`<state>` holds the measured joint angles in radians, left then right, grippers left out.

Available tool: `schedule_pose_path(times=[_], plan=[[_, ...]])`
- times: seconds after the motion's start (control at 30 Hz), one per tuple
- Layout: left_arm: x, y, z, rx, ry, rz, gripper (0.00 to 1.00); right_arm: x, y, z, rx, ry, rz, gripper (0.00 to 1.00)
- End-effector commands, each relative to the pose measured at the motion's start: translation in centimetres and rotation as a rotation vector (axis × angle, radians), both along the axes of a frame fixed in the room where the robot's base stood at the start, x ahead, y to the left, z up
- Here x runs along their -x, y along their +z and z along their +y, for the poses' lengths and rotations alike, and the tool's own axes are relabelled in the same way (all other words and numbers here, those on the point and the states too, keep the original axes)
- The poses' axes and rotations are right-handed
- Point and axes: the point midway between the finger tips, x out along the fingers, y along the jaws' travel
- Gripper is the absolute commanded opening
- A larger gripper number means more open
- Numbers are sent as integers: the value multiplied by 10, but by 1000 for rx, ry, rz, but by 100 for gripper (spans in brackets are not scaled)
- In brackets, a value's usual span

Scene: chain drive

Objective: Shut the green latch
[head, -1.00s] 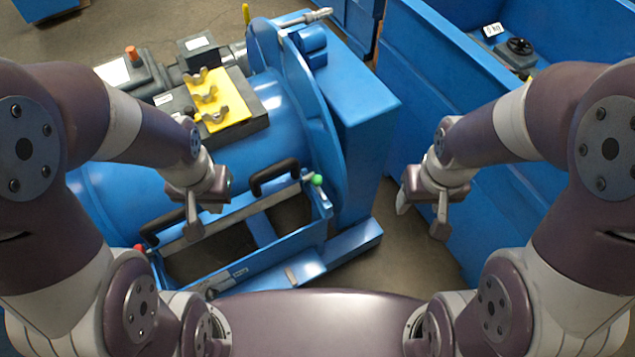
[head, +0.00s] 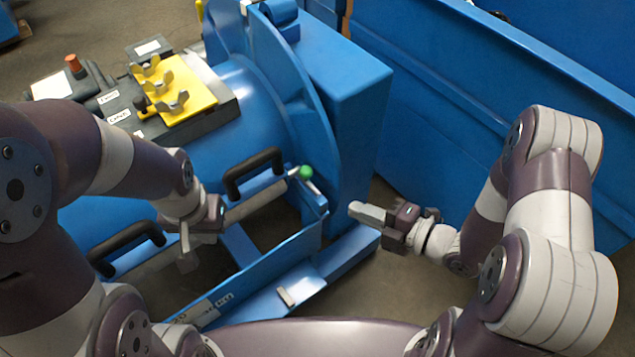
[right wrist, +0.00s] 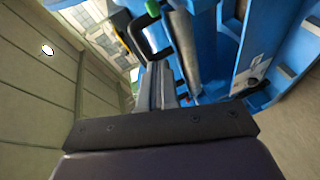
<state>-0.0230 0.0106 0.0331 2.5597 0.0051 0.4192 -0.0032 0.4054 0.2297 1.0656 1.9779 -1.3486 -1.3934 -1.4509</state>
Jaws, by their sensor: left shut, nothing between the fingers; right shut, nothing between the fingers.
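The green latch shows as a green ball knob (head: 306,172) on a short metal lever, at the right end of the blue frame beside the drum's round flange. The knob also shows at the top of the right wrist view (right wrist: 153,8). My right gripper (head: 354,211) is shut and empty, pointing left, to the right of and nearer than the knob, apart from it. Its shut fingers also show in the right wrist view (right wrist: 158,85). My left gripper (head: 187,256) is shut and empty over the blue frame's opening, left of the latch.
Two black handles (head: 255,172) stand on the guard's edge. A yellow plate with wing nuts (head: 178,96) sits on the blue drum. A large blue bin (head: 470,110) stands at the right. Open floor shows between the machine and the bin.

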Motion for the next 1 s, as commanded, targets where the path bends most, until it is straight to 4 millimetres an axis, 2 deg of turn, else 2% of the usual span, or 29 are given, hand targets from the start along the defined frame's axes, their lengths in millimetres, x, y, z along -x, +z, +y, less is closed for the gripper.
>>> schedule_pose_path(times=[0.1, 0.47, 0.57, 0.9, 0.97, 1.0], plan=[[0, 0, 0, 0, 0, 1, 0, -1, 4, 0, 16, 7, -56, 0], [0, -1, 0, 0, 0, 1, 0, -4, 2, 5, 20, 8, -55, 0], [0, -4, 0, 0, 0, 1, 0, -11, -1, 16, 20, 11, -55, 0], [0, -12, 0, 0, 0, 1, 0, -52, -16, 76, 20, 11, -55, 0], [0, -14, 0, 0, 0, 1, 0, -59, -18, 85, 20, 11, -55, 0], [0, -15, 0, 0, 0, 1, 0, -67, -21, 83, 21, 6, -55, 0]])
